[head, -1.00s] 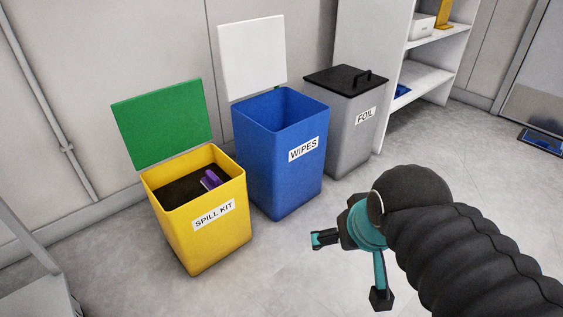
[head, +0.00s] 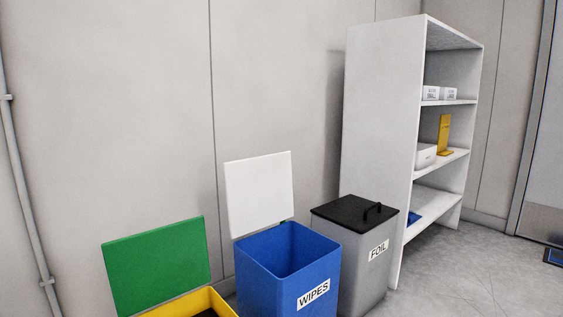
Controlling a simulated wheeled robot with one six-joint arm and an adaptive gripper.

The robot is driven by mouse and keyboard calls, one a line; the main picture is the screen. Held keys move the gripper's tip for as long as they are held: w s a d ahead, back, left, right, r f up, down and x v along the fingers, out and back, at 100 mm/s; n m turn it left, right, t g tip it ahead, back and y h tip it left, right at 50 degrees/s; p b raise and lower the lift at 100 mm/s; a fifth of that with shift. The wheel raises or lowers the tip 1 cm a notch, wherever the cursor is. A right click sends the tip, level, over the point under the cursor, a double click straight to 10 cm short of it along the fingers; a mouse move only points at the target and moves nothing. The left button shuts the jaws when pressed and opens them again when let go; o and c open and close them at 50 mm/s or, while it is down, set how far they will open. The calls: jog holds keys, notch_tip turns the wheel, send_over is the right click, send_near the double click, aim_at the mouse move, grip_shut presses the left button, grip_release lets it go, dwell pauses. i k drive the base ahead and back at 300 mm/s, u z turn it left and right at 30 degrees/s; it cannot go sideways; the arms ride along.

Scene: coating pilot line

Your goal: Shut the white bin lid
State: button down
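The white lid (head: 259,194) stands open and upright behind the blue bin (head: 270,277), which is labelled WIPES. The blue bin's opening faces up, and the part of its inside that shows looks empty. The lower part of the blue bin is cut off by the picture's bottom edge. My gripper is not in this view now.
A yellow bin (head: 186,306) with a raised green lid (head: 157,265) is on the left. A grey FOIL bin (head: 362,275) with a shut black lid (head: 354,211) is on the right. A white shelf unit (head: 382,130) stands behind it.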

aim_at(259, 189)
jog(key=z, duration=0.1)
jog(key=i, duration=1.1)
jog(key=u, duration=0.35)
